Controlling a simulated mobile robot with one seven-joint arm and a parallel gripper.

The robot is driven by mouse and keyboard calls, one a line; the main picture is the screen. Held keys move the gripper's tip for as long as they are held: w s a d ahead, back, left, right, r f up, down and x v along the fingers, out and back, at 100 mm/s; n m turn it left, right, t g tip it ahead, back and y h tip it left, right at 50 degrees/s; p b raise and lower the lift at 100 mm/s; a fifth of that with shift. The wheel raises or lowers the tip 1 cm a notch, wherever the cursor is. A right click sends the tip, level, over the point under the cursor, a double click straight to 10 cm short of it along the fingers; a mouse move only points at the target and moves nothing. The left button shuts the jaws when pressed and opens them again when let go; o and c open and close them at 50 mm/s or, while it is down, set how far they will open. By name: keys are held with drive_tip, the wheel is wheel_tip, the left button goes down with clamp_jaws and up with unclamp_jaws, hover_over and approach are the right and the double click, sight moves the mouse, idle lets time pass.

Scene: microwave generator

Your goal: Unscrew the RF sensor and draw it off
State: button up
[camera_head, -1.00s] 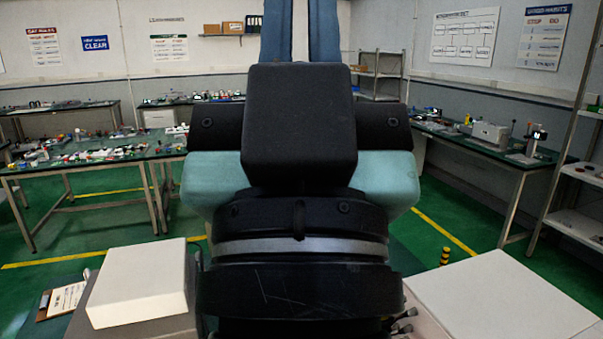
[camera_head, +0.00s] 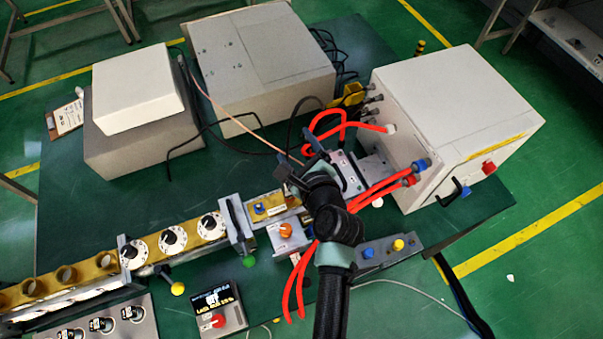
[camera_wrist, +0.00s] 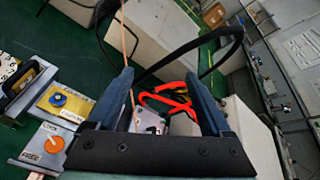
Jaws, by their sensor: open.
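My gripper (camera_head: 300,157) is open with dark blue fingers, above the right end of the brass waveguide line (camera_head: 98,268). In the wrist view my gripper (camera_wrist: 160,78) has nothing between its fingers. A thin copper-coloured cable (camera_head: 240,122) runs down to the gripper area, and in the wrist view the cable (camera_wrist: 133,62) passes beside the left finger. I cannot pick out the RF sensor for sure; my gripper and arm hide the area around the cable's lower end. A grey metal block (camera_head: 348,172) lies just right of the gripper and shows beyond the gripper bar in the wrist view (camera_wrist: 152,124).
Red hoses (camera_head: 385,190) run to a white cabinet (camera_head: 455,120) on the right. A grey box (camera_head: 258,60) stands behind, with black cables (camera_head: 335,50). A box with an orange knob (camera_head: 286,231) and a display unit (camera_head: 218,306) stand in front.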

drive_tip(key=s+f+m+g+p, duration=0.1)
drive_tip(key=s+f+m+g, duration=0.1)
drive_tip(key=s+f+m, duration=0.55)
drive_tip(key=shift+n, duration=0.55)
drive_tip(key=shift+s+d+f+b+x, duration=0.1)
drive_tip(key=shift+s+f+b+x, duration=0.2)
drive_tip(key=shift+b+x, duration=1.15)
drive_tip(key=shift+s+d+f+b+x, duration=0.1)
drive_tip(key=shift+f+b+x, duration=0.45)
drive_tip(key=shift+x, duration=1.6)
drive_tip(key=shift+s+f+b+x, duration=0.2)
drive_tip(key=shift+b+x, duration=0.95)
drive_tip(key=shift+x, duration=0.65)
drive_tip(key=shift+c, duration=0.2)
clamp_jaws()
drive_tip(key=shift+r, duration=0.25)
drive_tip(key=shift+r+p, duration=2)
drive_tip(key=shift+p, duration=0.5)
